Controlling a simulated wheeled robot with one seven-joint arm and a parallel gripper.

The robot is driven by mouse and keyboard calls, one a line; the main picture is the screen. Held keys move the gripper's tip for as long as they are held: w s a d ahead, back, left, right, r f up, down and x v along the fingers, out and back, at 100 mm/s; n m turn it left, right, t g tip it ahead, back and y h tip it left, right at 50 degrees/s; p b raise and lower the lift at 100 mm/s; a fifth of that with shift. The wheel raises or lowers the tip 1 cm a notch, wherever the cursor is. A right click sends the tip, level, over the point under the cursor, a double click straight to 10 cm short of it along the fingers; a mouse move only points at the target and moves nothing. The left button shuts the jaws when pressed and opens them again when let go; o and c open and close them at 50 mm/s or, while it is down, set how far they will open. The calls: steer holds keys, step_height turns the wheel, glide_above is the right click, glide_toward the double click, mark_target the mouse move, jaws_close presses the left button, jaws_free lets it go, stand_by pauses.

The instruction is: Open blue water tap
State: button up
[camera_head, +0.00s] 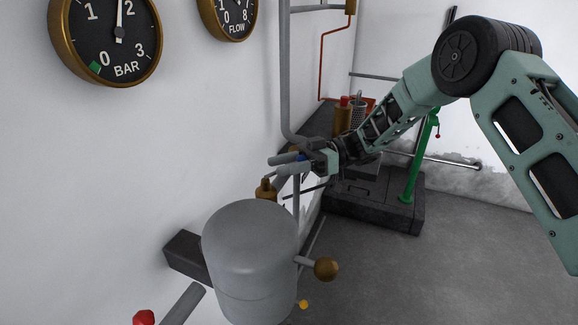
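My gripper (289,163) is at the end of my green-grey arm, reaching in from the right to the pipework by the wall. Its two grey fingers point left, with a narrow gap between them. The rest of the tap is hidden by the gripper or too small to make out. A brass fitting (266,190) stands just below and left of the fingertips. I cannot tell whether the fingers grip the blue part.
A grey cylindrical tank (250,250) with a brass knob (326,269) stands in front. A red knob (144,317) is at the lower left. Gauges (106,38) hang on the wall. A green stand (412,170) is behind my arm. The floor at right is clear.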

steer(key=shift+d+f, duration=0.1)
steer(key=shift+d, duration=0.25)
steer(key=shift+w+d, duration=0.1)
steer(key=shift+d, duration=0.2)
steer(key=b+v, duration=0.3)
steer(key=v, duration=1.3)
steer(key=shift+d, duration=0.25)
